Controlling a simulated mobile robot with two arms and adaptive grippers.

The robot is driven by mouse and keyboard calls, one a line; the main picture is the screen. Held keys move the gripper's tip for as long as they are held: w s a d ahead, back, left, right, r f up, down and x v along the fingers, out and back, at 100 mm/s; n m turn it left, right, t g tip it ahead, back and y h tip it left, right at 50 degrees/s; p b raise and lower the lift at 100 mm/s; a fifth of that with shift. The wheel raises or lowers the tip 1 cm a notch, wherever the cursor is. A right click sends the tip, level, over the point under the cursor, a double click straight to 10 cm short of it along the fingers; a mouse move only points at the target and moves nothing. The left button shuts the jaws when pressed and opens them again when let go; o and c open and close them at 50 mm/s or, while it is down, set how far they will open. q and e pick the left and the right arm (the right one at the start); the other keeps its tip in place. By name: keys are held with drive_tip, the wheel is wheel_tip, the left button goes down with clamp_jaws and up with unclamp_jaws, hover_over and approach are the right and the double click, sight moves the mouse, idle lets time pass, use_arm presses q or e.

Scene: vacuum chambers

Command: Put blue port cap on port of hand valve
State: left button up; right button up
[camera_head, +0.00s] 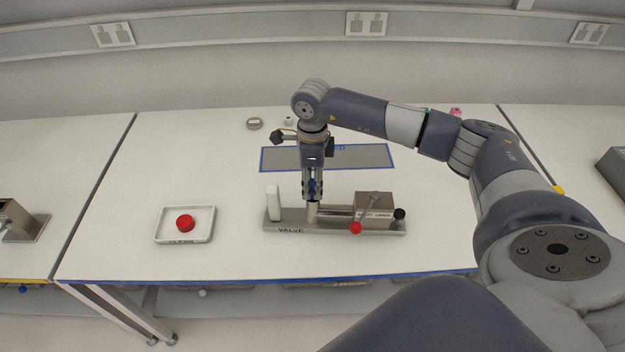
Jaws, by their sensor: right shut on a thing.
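The hand valve stands on a grey metal base plate (335,227) marked VALVE, near the middle of the table. Its short upright port (312,211) rises left of the valve's grey box (375,203). A lever with a red knob (356,228) leans across the front of the box. My right gripper (312,190) points straight down over the port and is shut on the blue port cap (313,186). The fingers mostly hide the cap. It is right above the port's top; I cannot tell whether they touch. My left gripper is not in view.
A white tray (162,238) with a red cap (185,223) stands at the left. A white upright block (273,203) is on the plate's left end. A blue-edged grey mat (375,157) lies behind. Small round items (254,124) sit at the back. My right arm spans the right side.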

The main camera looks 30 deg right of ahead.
drive_tip(key=shift+f+b, duration=1.45)
drive_tip(key=shift+f, duration=0.5)
drive_tip(key=o, duration=0.8)
drive_tip(key=shift+r, duration=0.2)
wheel_tip(320, 180, up, 12)
drive_tip(key=shift+f, duration=0.2)
